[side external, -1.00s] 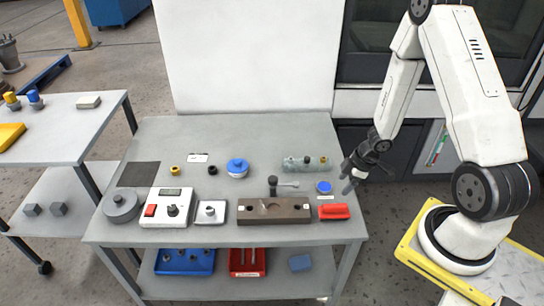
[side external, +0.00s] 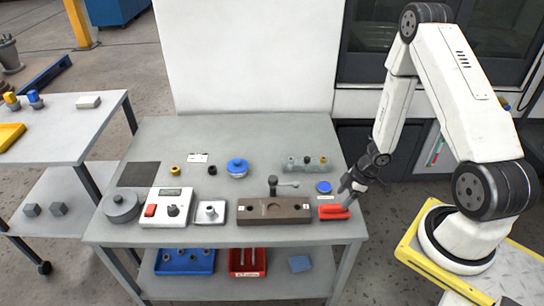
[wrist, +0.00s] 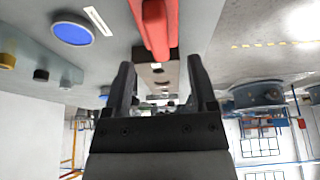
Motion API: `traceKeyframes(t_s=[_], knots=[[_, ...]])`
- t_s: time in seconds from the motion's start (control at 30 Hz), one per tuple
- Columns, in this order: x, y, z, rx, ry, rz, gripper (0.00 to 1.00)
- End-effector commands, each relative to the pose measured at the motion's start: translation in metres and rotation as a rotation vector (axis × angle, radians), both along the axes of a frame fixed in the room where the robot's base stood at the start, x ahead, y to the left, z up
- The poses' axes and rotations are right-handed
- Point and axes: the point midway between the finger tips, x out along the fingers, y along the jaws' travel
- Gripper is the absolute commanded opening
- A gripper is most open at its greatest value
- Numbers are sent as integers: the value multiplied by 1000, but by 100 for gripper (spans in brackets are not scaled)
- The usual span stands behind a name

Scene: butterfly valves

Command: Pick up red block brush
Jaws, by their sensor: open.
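The red block brush (side external: 333,212) lies at the front right of the grey table, just right of the brown block. In the wrist view the red brush (wrist: 158,28) shows at the top, beyond and between my fingers. My gripper (side external: 346,200) is open and close to the brush's right end. In the wrist view my two dark fingers (wrist: 160,85) stand apart with nothing visibly between them. I cannot tell whether a finger touches the brush.
The brown block (side external: 274,211) with a lever stands just left of the brush. A blue disc (side external: 324,187) lies behind it, and a clear rack (side external: 305,163) with small knobs is farther back. The table's right edge is close to the gripper.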

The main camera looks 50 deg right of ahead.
Motion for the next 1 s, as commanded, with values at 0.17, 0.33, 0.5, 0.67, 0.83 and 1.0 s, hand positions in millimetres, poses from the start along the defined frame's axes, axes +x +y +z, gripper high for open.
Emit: traceKeyframes(t_s=[0.17, 0.33, 0.5, 0.67, 0.83, 1.0], knots=[[0, 0, -1, 0, 0, 0, 74], [3, 2, -7, 1, 1, -2, 74], [7, 6, -21, 1, 1, 1, 74], [12, 10, -36, 1, 1, 1, 74], [15, 13, -46, 0, 0, 0, 74], [16, 14, -48, 0, 0, -1, 74]])
